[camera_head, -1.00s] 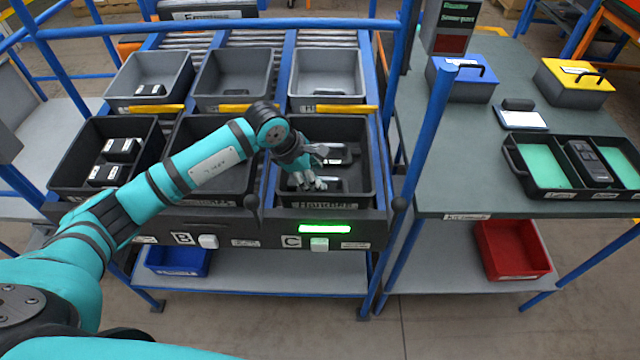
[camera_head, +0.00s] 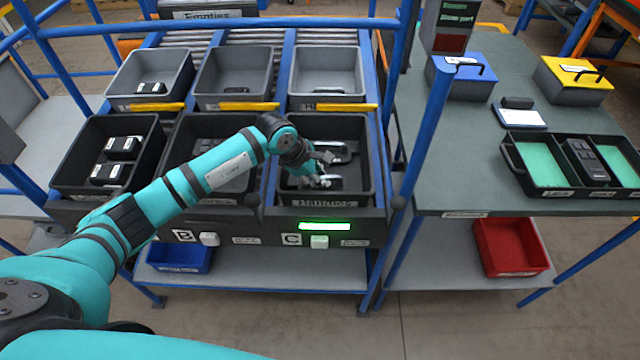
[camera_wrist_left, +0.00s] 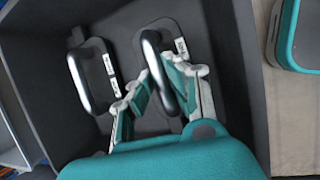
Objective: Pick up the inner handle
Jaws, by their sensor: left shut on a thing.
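Black bin C (camera_head: 283,190) in the front row holds two dark-backed inner handles with grey metal grips and white labels. My left gripper (camera_head: 318,178) reaches down into this bin. In the left wrist view my left gripper (camera_wrist_left: 158,84) is shut on one inner handle (camera_wrist_left: 150,48), with fingers on both sides of its grip. That handle is still low in the bin; whether it touches the floor I cannot tell. The other inner handle (camera_wrist_left: 90,78) lies beside it, apart from the fingers. The fingers partly hide the held handle. My right gripper is not in view.
The bin's walls stand close around my gripper. Bin B (camera_head: 225,190) and another black bin (camera_head: 62,160) with white-labelled parts stand left. A green light (camera_head: 325,226) glows below bin C. Right, a table (camera_head: 440,180) carries a black tray (camera_head: 560,192) and two lidded boxes.

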